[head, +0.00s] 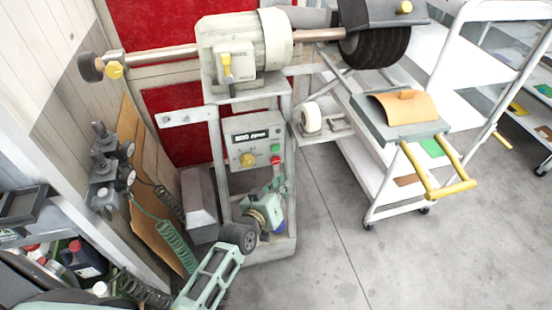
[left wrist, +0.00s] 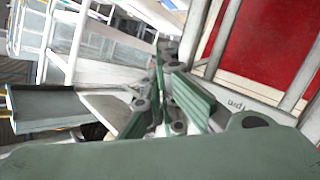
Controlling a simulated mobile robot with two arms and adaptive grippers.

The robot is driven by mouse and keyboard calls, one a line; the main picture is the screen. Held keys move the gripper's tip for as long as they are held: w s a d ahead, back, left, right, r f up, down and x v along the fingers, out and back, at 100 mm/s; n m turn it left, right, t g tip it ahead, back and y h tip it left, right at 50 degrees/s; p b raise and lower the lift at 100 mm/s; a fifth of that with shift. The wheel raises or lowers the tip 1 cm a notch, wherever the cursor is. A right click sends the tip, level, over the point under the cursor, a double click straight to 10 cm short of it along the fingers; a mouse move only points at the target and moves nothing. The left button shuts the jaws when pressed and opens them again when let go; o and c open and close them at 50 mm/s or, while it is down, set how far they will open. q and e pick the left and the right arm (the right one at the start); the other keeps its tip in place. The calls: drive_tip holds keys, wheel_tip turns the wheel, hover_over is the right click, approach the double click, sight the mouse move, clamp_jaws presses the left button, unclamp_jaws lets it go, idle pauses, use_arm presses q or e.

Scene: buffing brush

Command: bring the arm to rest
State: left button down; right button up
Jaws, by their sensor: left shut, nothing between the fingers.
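My left arm comes in from the bottom of the head view, and my left gripper (head: 276,182) is at its end, in front of the lower part of the buffing machine's stand. In the left wrist view the left gripper (left wrist: 166,62) shows its green-padded fingers, shut with nothing between them. The control panel (head: 254,143) is just above the gripper in the head view; I cannot tell whether they touch. The buffing machine's motor (head: 232,45) sits on top of the stand. The dark round brush (head: 375,48) is on its shaft at the right. My right gripper is not in view.
A white cart (head: 385,190) on castors stands at the right, with a tray with yellow handles (head: 440,178) on it. Air fittings (head: 104,165) and a green coiled hose (head: 175,245) are at the left wall. The grey floor (head: 340,265) is clear at lower right.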

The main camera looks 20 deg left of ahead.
use_arm(q)
drive_tip(key=shift+s+d, duration=0.45)
drive_tip(key=shift+s, duration=0.2)
drive_tip(key=s+a+f+m+g, duration=0.1)
drive_tip(key=s+f+g, duration=0.2)
drive_tip(key=s+f, duration=0.8)
drive_tip(key=s+f+m+g, duration=0.2)
drive_tip(key=s+f+g, duration=0.35)
drive_tip(key=f, duration=0.85)
drive_tip(key=s+a+f+m+g, duration=0.1)
drive_tip(key=s+f, duration=0.3)
drive_tip(key=s, duration=0.6)
drive_tip(key=s+a+f+m+g+y, duration=0.1)
drive_tip(key=s+f, duration=0.4)
drive_tip(key=s, duration=0.6)
drive_tip(key=s+a+f+m+g+y, duration=0.1)
drive_tip(key=s+a+f+g, duration=0.2)
drive_tip(key=s, duration=0.8)
wheel_tip(320, 180, down, 2)
drive_tip(key=shift+a+f, duration=0.2)
drive_tip(key=shift+a, duration=0.55)
